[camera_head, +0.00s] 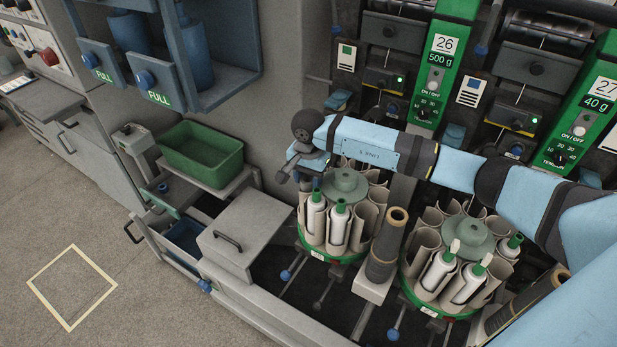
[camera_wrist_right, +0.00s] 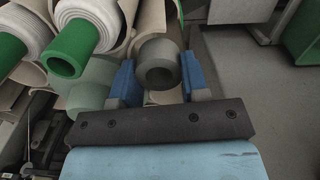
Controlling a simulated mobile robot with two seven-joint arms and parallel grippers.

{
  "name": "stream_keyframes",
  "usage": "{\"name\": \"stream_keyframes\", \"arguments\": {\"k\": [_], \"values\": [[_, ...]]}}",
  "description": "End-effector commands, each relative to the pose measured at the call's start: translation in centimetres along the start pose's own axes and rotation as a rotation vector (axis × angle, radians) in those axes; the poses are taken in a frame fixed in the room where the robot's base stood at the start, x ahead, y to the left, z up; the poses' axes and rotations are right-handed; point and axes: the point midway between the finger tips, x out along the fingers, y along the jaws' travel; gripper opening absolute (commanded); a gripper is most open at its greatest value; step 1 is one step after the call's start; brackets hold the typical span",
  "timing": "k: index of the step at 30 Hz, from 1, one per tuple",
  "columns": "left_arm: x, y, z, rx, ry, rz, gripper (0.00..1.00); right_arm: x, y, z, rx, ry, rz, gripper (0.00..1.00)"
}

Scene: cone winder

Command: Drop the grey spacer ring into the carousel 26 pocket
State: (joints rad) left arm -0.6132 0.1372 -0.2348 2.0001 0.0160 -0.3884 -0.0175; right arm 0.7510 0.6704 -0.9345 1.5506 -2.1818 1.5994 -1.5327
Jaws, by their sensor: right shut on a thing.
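My right gripper (camera_head: 300,169) is over the left edge of the left carousel (camera_head: 320,256), the one that lines up with the green 26 panel (camera_head: 436,72). In the right wrist view my right gripper (camera_wrist_right: 158,80) has its blue fingers shut on the grey spacer ring (camera_wrist_right: 142,74), a short thick grey tube seen end-on. Beige pocket tubes (camera_wrist_right: 163,97) of the carousel show behind and below the ring. Some pockets hold white bobbins with green ends (camera_wrist_right: 68,58). In the head view the ring is hard to make out at the gripper. My left gripper is out of view.
A second carousel (camera_head: 428,305) stands to the right, below the 27 panel (camera_head: 590,105). A dark cone (camera_head: 385,250) stands between the carousels. A green bin (camera_head: 203,153) and a grey box (camera_head: 246,230) are to the left. The floor beyond is open.

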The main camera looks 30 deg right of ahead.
Motion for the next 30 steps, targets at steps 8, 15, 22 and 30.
{"name": "stream_keyframes", "arguments": {"k": [8,15,22,30], "values": [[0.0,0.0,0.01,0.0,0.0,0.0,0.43,0.01,0.02,-0.02,0.0,0.0,0.0,0.19],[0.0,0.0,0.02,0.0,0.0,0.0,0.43,0.01,0.02,-0.02,0.0,0.0,0.0,0.71],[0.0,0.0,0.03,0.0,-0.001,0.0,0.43,0.02,0.02,-0.02,0.0,0.0,0.0,0.71],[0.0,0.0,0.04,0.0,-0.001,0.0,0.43,0.02,0.02,-0.02,0.0,0.0,0.0,0.71]]}}
